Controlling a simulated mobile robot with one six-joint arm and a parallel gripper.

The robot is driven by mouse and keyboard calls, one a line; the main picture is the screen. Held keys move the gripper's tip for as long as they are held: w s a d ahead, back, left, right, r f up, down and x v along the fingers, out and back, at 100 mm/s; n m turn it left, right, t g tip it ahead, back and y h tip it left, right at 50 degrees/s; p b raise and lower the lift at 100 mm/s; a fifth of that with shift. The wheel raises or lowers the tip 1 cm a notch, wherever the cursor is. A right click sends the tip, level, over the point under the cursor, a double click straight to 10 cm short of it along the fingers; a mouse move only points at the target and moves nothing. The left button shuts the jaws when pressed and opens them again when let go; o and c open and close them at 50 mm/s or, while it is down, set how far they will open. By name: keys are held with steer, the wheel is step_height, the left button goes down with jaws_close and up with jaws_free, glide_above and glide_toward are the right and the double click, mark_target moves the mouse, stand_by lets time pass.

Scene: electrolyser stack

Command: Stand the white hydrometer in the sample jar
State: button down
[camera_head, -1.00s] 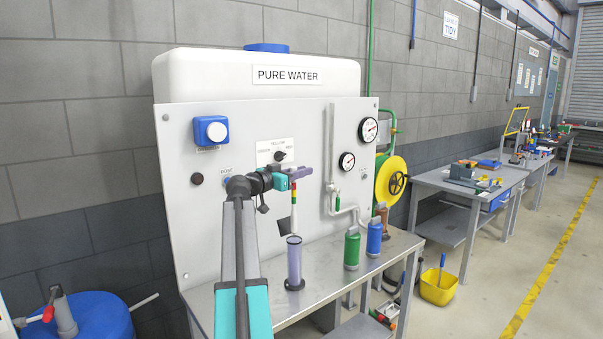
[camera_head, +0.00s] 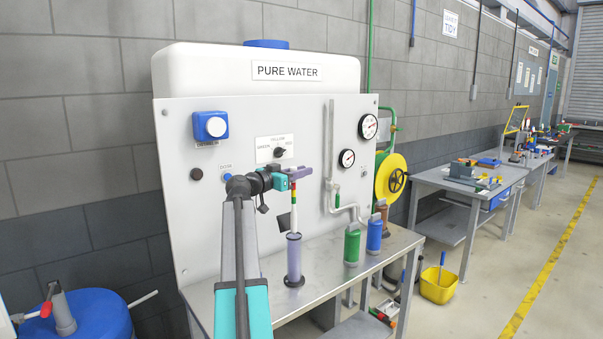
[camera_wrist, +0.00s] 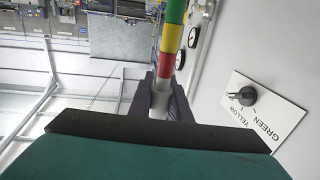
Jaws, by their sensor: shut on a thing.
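My gripper (camera_head: 300,173) is shut on the white hydrometer (camera_head: 293,208), which has green, yellow and red bands. In the wrist view the dark fingers (camera_wrist: 160,92) close around the white part of the hydrometer (camera_wrist: 158,104), beside its coloured bands. The hydrometer hangs roughly upright over the sample jar (camera_head: 294,262), a tall, see-through, purplish cylinder on a dark foot standing on the steel bench. Its lower end shows at about the jar's mouth. I cannot tell whether the tip is inside the rim or just above or in front of it.
The white panel (camera_head: 222,255) with knobs and gauges stands close behind the jar. A green bottle (camera_head: 352,247), a blue bottle (camera_head: 374,235) and a brown bottle stand to the right on the bench (camera_head: 325,277). Bench surface around the jar's foot is clear.

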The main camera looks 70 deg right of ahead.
mark_target(295, 207)
steer(key=shift+f+b, duration=5.95)
steer(key=shift+f, duration=0.2)
stand_by(1.3)
steer(key=c, duration=1.6)
jaws_free()
